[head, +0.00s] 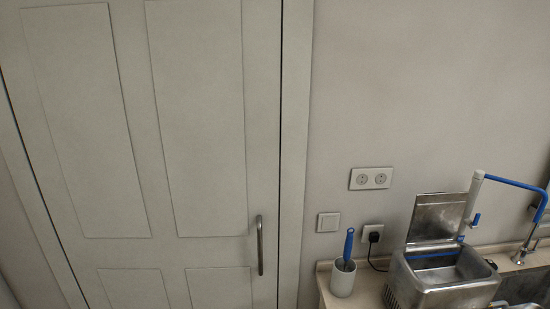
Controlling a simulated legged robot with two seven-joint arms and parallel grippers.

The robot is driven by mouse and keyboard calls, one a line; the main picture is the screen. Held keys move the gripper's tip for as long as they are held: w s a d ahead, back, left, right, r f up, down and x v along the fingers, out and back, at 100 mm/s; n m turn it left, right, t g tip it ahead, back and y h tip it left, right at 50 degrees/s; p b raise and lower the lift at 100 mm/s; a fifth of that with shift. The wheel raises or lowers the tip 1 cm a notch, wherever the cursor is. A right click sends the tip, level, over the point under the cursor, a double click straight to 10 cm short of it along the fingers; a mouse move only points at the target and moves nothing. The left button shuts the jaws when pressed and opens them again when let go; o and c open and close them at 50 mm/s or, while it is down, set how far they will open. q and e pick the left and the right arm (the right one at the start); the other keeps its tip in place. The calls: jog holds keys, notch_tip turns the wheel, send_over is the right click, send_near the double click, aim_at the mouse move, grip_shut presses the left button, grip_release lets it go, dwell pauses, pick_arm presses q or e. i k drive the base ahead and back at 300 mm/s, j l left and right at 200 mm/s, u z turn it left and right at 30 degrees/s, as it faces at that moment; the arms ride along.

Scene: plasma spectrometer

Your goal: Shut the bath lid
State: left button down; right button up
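The bath (447,289) is a metal box on the counter at the lower right of the head view. Its lid (437,217) stands open, raised upright at the back of the box near the wall. The box's opening shows a blue strip along its back edge, and its bottom is cut off by the frame edge. Neither of my grippers is in the head view.
A white cup (343,280) with a blue-handled brush stands left of the bath. A blue and white tap (512,183) rises behind and right of it, near a sink. A closed door (190,130) with a handle (260,245) fills the left.

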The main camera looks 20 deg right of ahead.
aim_at(435, 217)
jog(key=i+z, duration=0.15)
jog(key=z, duration=0.3)
jog(key=i+j+z, duration=0.15)
jog(key=z, duration=0.3)
jog(key=i+j+z, duration=0.1)
jog(key=z, duration=0.35)
jog(key=i+j+z, duration=0.1)
jog(key=j+z, duration=0.2)
jog(key=z, duration=0.15)
